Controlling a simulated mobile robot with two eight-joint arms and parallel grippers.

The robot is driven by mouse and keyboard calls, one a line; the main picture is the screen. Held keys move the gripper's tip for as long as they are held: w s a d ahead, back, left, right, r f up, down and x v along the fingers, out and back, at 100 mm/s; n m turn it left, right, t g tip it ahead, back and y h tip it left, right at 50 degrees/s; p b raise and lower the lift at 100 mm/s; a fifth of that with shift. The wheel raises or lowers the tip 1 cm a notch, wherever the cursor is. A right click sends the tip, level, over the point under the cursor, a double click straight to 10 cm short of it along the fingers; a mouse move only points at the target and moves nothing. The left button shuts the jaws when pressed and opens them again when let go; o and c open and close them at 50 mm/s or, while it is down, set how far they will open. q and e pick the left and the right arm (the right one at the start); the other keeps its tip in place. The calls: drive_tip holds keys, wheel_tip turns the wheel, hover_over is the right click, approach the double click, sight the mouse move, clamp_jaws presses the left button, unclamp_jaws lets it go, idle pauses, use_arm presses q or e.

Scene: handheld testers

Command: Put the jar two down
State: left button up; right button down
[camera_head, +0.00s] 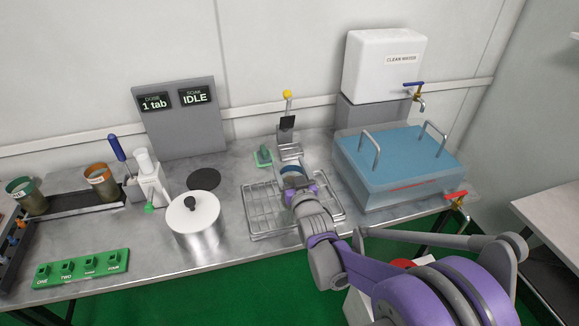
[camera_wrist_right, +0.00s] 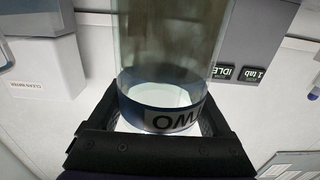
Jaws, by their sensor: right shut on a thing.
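My right gripper (camera_head: 296,190) is shut on jar two, over the far part of the wire rack (camera_head: 262,222). In the right wrist view, the clear glass jar (camera_wrist_right: 172,40) stands between the fingers (camera_wrist_right: 160,118). Its dark blue band carries a white label whose letters, upside down, read as "TWO". In the head view, the gripper hides most of the jar, and only a bluish part shows. I cannot tell whether its base touches anything. My left gripper is not in view.
A yellow-knobbed lever stand (camera_head: 289,146) and a small green piece (camera_head: 263,156) are behind the gripper. A lidded water bath (camera_head: 400,190) is right, a steel pot (camera_head: 196,232) left. A green numbered holder (camera_head: 82,268) lies front left. Some counter between pot and holder is clear.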

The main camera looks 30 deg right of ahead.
drive_tip(key=shift+c, duration=0.2)
unclamp_jaws()
drive_tip(key=shift+o, duration=0.2)
drive_tip(key=shift+r, duration=0.25)
drive_tip(key=p+v, duration=0.1)
drive_tip(key=v, duration=1.1)
drive_tip(key=s+a+f+n+g+y, duration=0.1)
drive_tip(key=s+a+f+g, duration=0.4)
drive_tip(key=s, duration=0.5)
drive_tip(key=s+a+f+n+g+y, duration=0.1)
drive_tip(key=s+a+f+g+y, duration=0.2)
drive_tip(key=s+a+f+g, duration=0.3)
drive_tip(key=s+f+g, duration=0.1)
drive_tip(key=s, duration=0.3)
drive_tip(key=shift+s+n+g, duration=0.3)
drive_tip(key=shift+n, duration=0.1)
